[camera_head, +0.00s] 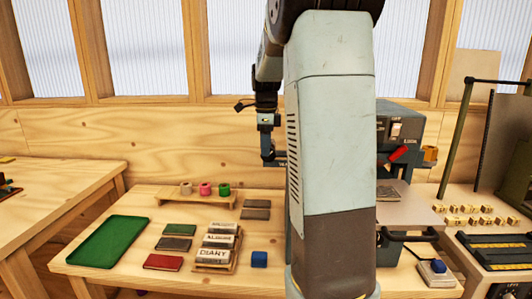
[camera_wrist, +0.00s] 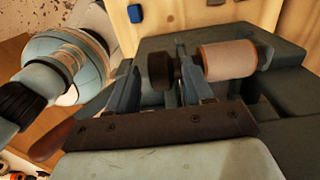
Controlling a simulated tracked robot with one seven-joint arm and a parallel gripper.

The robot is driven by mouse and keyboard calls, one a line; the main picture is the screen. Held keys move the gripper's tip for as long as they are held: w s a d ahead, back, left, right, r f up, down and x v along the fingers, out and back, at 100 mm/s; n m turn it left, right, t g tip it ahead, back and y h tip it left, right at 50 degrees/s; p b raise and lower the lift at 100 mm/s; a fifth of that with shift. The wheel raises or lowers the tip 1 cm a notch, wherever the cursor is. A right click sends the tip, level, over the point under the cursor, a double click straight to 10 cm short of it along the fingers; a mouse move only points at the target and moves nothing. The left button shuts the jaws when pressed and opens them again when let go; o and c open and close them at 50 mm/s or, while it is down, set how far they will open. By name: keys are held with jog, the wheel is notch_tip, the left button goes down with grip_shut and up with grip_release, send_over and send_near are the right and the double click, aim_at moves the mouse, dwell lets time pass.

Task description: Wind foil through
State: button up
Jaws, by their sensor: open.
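In the head view the grey-blue foil machine (camera_head: 408,122) stands right of my arm, partly hidden by it, with a red handle (camera_head: 399,153) and a copper-coloured roll (camera_head: 430,154). In the wrist view the copper-coloured roll (camera_wrist: 229,60) lies across the machine, with a dark round piece (camera_wrist: 157,72) at its left. My gripper (camera_wrist: 160,80) is open, its fingers spread near the dark piece; I cannot tell whether they touch it. In the head view my gripper (camera_head: 274,155) shows left of my arm, partly hidden. White (camera_head: 186,188), pink (camera_head: 205,189) and green (camera_head: 224,189) rolls stand on a wooden rack (camera_head: 195,200).
Letter blocks (camera_head: 468,216) and a green-framed device (camera_head: 455,140) stand at the right. My arm hides the table's middle.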

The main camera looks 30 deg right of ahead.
jog(key=shift+f, duration=1.3)
grip_shut()
jog(key=shift+y, duration=0.3)
jog(key=shift+s+d+r+t+y, duration=0.1)
jog(key=shift+t+y, duration=0.7)
jog(key=shift+y, duration=0.1)
grip_release()
